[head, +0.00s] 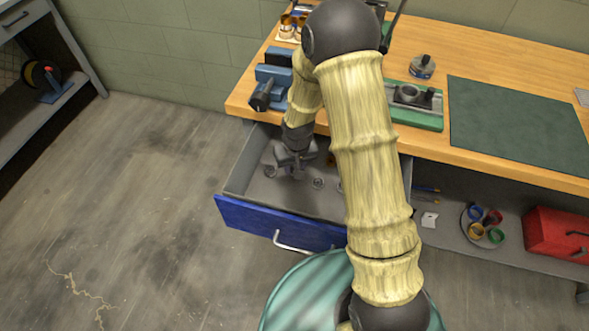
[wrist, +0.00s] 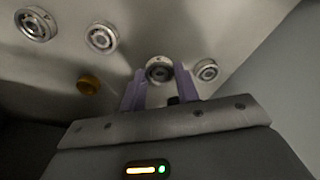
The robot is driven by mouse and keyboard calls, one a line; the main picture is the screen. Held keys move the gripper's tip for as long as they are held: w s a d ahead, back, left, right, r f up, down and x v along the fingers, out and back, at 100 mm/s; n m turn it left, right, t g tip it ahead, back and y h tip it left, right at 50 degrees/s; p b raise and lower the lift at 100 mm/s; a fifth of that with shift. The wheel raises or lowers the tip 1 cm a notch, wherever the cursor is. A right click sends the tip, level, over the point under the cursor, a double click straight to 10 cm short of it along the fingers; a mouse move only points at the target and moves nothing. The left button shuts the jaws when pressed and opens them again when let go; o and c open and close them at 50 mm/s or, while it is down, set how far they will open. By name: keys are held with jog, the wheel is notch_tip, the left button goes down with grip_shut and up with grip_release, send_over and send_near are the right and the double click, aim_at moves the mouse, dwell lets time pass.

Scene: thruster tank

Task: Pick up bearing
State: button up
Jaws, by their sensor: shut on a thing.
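My gripper (head: 296,166) reaches down into the open drawer (head: 236,186) in the head view. In the wrist view, its two purple fingers (wrist: 159,72) are shut on a round metal bearing (wrist: 159,66), with one finger on each side. Another bearing (wrist: 206,69) lies just right of the right finger. Two more bearings, one nearer (wrist: 101,38) and one farther (wrist: 35,24), lie to the left. The head view shows one bearing (head: 318,183) right of my gripper and one (head: 270,171) left of it. The held bearing is hard to make out in the head view.
A small brass-coloured piece (wrist: 88,84) lies in the drawer, left of the fingers. The drawer's walls surround my gripper, and its blue front (head: 272,224) faces the room. The wooden bench (head: 455,48) is above, with a blue vise (head: 271,79) and a green-based fixture (head: 418,117).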

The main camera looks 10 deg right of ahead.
jog(key=s+d, duration=0.2)
jog(key=d, duration=0.3)
jog(key=s+d, duration=0.3)
jog(key=d, duration=0.2)
jog(key=s+d+r, duration=0.1)
jog(key=s+d, duration=0.2)
jog(key=d, duration=0.3)
jog(key=shift+s, duration=0.1)
jog(key=shift+r, duration=0.1)
